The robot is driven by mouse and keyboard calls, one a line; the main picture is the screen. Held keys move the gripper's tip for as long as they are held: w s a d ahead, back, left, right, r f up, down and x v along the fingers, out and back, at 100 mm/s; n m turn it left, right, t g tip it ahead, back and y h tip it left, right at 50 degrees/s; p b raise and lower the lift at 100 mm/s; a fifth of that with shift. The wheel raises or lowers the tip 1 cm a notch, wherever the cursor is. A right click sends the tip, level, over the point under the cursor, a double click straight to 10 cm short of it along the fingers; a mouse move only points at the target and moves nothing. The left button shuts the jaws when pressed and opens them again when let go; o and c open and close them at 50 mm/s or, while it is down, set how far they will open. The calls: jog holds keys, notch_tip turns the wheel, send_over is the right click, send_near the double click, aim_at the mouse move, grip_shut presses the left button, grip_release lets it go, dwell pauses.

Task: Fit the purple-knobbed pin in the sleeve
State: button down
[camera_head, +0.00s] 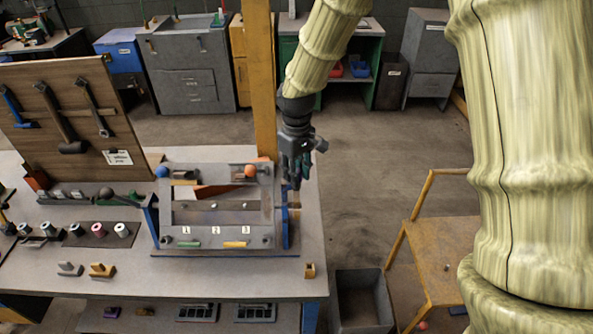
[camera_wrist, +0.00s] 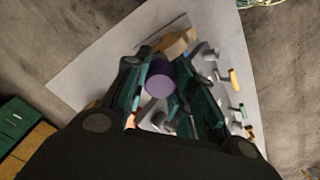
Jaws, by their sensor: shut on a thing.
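My gripper (camera_head: 297,172) is above the right end of the grey fixture (camera_head: 215,230) on the bench. In the wrist view my gripper (camera_wrist: 160,95) is shut on the purple-knobbed pin, whose round purple knob (camera_wrist: 159,84) shows between the fingers. The pin's shaft is hidden below the knob, so I cannot tell whether its tip touches anything. In the head view the pin is hidden by the fingers. No sleeve can be made out for certain; a tan block (camera_wrist: 178,43) lies just beyond the knob in the wrist view.
A blue knob (camera_head: 162,171) and an orange knob (camera_head: 250,171) stand along the fixture's back edge. A tool board (camera_head: 75,105) leans at the left. Spools (camera_head: 121,230) sit left of the fixture. A yellow post (camera_head: 262,80) rises behind it.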

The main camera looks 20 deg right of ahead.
jog(key=c, duration=1.1)
grip_release()
notch_tip(320, 180, up, 12)
